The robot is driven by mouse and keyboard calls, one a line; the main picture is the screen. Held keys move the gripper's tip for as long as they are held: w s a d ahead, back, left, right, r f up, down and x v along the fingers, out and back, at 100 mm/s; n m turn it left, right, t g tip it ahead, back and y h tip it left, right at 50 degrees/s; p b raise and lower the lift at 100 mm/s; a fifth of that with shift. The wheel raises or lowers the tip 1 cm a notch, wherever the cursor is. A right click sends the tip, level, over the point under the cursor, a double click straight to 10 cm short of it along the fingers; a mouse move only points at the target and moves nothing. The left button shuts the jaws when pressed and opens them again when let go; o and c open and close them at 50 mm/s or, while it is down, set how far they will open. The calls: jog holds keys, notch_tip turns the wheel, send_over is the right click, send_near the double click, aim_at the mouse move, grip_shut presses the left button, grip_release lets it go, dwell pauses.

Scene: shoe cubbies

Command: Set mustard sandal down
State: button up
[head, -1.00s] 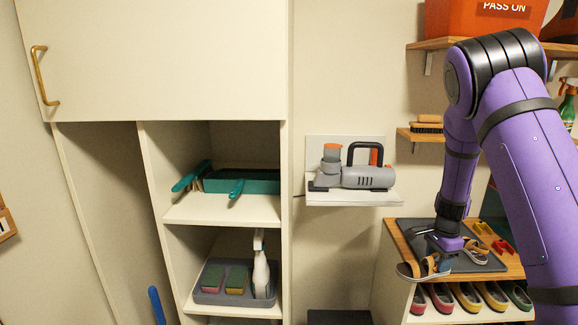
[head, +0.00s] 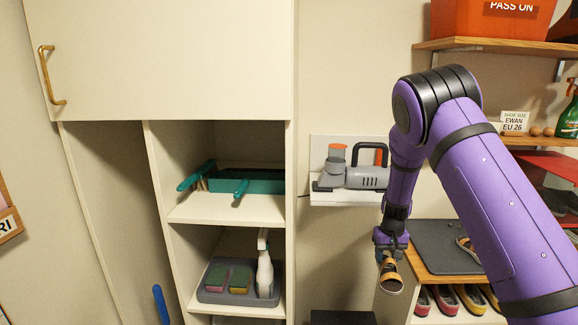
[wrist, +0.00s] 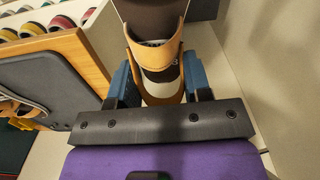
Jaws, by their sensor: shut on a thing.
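My gripper (head: 390,248) is shut on the mustard sandal (head: 391,277), which hangs toe-down or heel-down below it, just left of the wooden bench top. In the wrist view the sandal (wrist: 160,62), with tan-mustard straps and a dark insole, sits between my blue fingers (wrist: 160,85). The other sandal (head: 466,246) of similar colour lies on the dark grey mat (head: 440,240) on the bench; its straps also show in the wrist view (wrist: 22,108). The held sandal looks apart from the bench.
The bench (head: 423,272) has several colourful shoes (head: 446,299) on the shelf below. A white cabinet (head: 290,215) with cubbies stands left. Floor room left of the bench is narrow.

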aim_at(396, 286)
jog(key=s+f, duration=0.1)
jog(key=s, duration=0.2)
jog(key=s+f, duration=0.1)
jog(key=s, duration=0.2)
jog(key=s+f, duration=0.1)
jog(key=s, duration=0.2)
jog(key=shift+s+f, duration=0.1)
jog(key=shift+s, duration=0.1)
jog(key=shift+d, duration=0.1)
